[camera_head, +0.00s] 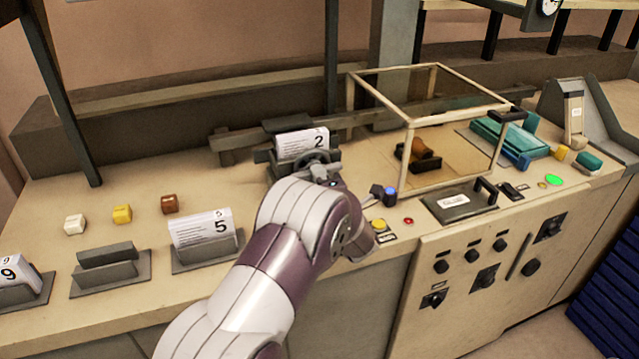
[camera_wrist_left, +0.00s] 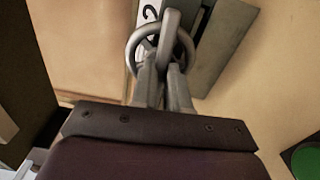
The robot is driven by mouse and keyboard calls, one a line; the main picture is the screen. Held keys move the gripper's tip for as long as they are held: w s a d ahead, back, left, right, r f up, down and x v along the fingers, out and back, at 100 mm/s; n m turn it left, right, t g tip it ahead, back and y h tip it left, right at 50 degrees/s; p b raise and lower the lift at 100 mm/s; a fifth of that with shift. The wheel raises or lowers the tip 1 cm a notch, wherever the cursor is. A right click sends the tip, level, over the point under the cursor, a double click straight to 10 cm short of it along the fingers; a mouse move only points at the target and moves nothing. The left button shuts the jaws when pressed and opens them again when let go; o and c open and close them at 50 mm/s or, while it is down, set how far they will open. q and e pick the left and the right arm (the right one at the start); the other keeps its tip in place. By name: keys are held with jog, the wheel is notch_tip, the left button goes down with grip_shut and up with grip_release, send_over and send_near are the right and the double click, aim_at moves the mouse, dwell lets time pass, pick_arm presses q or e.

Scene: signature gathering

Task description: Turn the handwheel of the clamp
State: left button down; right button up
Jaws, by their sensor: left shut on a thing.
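The clamp (camera_head: 284,161) is a dark grey device on the bench, holding a paper stack marked 2 (camera_head: 298,144) upright. Its round handwheel (camera_head: 316,158) faces the bench's front and is partly hidden by my arm. In the left wrist view the handwheel (camera_wrist_left: 187,47) is a grey metal ring in front of the paper. My left gripper (camera_wrist_left: 163,68) is shut on the handwheel, with its fingertips at the ring's near part. In the head view this gripper (camera_head: 326,176) is mostly hidden behind my wrist. My right gripper is not in view.
A glass case (camera_head: 408,120) with a brown object inside stands right of the clamp. A stand holds papers marked 5 (camera_head: 202,228) at the left, with an empty stand (camera_head: 108,268) beside it. Knobs and buttons (camera_head: 379,225) lie close right of my wrist.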

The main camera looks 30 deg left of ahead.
pick_arm(q)
jog(key=m, duration=0.8)
jog(key=shift+m, duration=0.3)
dwell(0.3)
jog(key=c, duration=1.1)
grip_release()
jog(key=b+v, duration=0.3)
jog(key=v, duration=0.9)
jog(key=shift+s+d, duration=0.2)
jog(key=shift+s, duration=0.05)
